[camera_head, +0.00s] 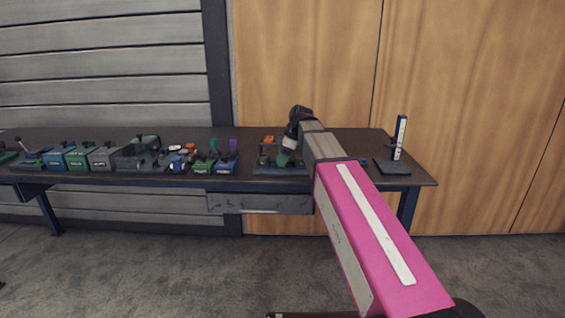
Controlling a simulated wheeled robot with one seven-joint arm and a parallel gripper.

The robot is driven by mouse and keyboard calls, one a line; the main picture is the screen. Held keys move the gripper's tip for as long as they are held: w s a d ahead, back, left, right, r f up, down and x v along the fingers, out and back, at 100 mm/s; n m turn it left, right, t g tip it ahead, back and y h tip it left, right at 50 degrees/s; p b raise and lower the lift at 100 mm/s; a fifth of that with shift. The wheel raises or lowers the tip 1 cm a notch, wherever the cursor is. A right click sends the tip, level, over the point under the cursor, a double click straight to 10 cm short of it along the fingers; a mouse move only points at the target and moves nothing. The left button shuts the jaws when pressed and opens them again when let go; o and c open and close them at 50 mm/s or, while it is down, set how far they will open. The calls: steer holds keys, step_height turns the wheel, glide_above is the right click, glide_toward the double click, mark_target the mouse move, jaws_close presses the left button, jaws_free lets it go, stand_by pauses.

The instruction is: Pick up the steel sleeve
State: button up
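My gripper (285,157) is at the far end of my pink and grey arm. It points down over a dark fixture (285,169) on the right half of the workbench (340,179). The fingers are small and dark here, so I cannot tell whether they are open or shut. I cannot make out the steel sleeve for certain; it may be hidden by the gripper or too small to see.
A small orange part (269,139) is just left of my gripper. An upright white and blue post (400,137) stands at the right end. Wood panels rise behind.

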steer(key=shift+r, duration=0.1)
steer(key=shift+c, duration=0.2)
steer(key=shift+r, duration=0.8)
step_height(320, 180, up, 3)
steer(key=shift+f, duration=0.15)
steer(key=s+a+r, duration=0.6)
steer(key=a+r, duration=0.4)
steer(key=r, duration=0.2)
steer(key=shift+s, duration=0.15)
